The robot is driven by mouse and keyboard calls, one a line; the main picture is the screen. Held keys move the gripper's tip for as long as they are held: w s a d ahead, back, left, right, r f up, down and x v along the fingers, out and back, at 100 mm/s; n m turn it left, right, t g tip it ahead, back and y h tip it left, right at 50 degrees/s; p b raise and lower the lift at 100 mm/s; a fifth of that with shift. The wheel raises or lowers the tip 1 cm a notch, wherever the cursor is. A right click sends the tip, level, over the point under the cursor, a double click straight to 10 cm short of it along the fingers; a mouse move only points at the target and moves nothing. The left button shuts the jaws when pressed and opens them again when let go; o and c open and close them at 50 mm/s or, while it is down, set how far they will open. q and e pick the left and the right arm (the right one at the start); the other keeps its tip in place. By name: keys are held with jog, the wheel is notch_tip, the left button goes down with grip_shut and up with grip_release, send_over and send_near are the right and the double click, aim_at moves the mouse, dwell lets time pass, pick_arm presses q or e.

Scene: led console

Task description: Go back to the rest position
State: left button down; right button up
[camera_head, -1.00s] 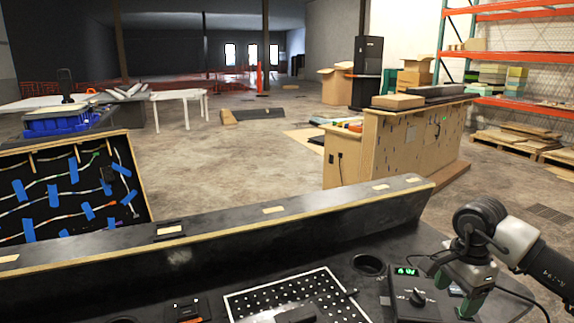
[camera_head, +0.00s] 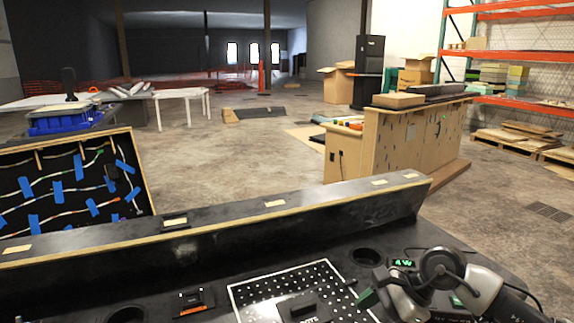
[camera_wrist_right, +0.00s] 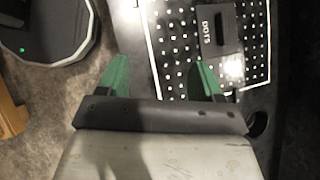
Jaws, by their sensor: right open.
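My right gripper (camera_wrist_right: 160,82) shows in the wrist view with its two green fingers apart and nothing between them. In the head view my right arm is folded low at the right, over the black console top (camera_head: 225,265); a green fingertip (camera_head: 367,298) shows at its left side. The perforated panel (camera_head: 300,280) with a black block labelled DOTS (camera_head: 305,308) lies on the console, left of the arm. The DOTS block also shows in the wrist view (camera_wrist_right: 220,30), beyond the fingers. A small green display (camera_head: 403,262) shows behind the arm, its housing mostly hidden. My left gripper is not in view.
A raised black ledge (camera_head: 230,225) with wooden edging runs along the console's back. A board with wires and blue tape (camera_head: 70,180) stands at the left. A wooden workbench (camera_head: 395,150) stands beyond, with open floor between. A round recess (camera_head: 366,257) is near the arm.

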jog(key=s+a+r+m+t+y, duration=0.4)
jog(key=a+r+m+t+y, duration=0.55)
jog(key=m, duration=0.65)
jog(key=s+d+f+m+t+h, duration=0.2)
jog(key=d+f+m+h, duration=0.55)
jog(key=m, duration=0.75)
jog(key=s+d+f+m+t+h, duration=0.3)
jog(key=f+m+h, duration=0.6)
jog(key=m, duration=0.7)
jog(key=s+d+f+m+g, duration=0.2)
jog(key=s+f+m+g, duration=0.3)
jog(key=s, duration=0.4)
jog(key=s+d+f+m+g, duration=0.2)
jog(key=s+f+g, duration=0.3)
jog(key=s+g, duration=0.3)
notch_tip(320, 180, down, 21)
jog(key=p, duration=0.4)
jog(key=s+d+f+g+p, duration=0.1)
jog(key=s+d+f+p, duration=0.1)
jog(key=s+f, duration=1.2)
jog(key=s+p, duration=0.1)
jog(key=s, duration=0.2)
jog(key=shift+s+d+h, duration=0.15)
jog(key=shift+h, duration=0.25)
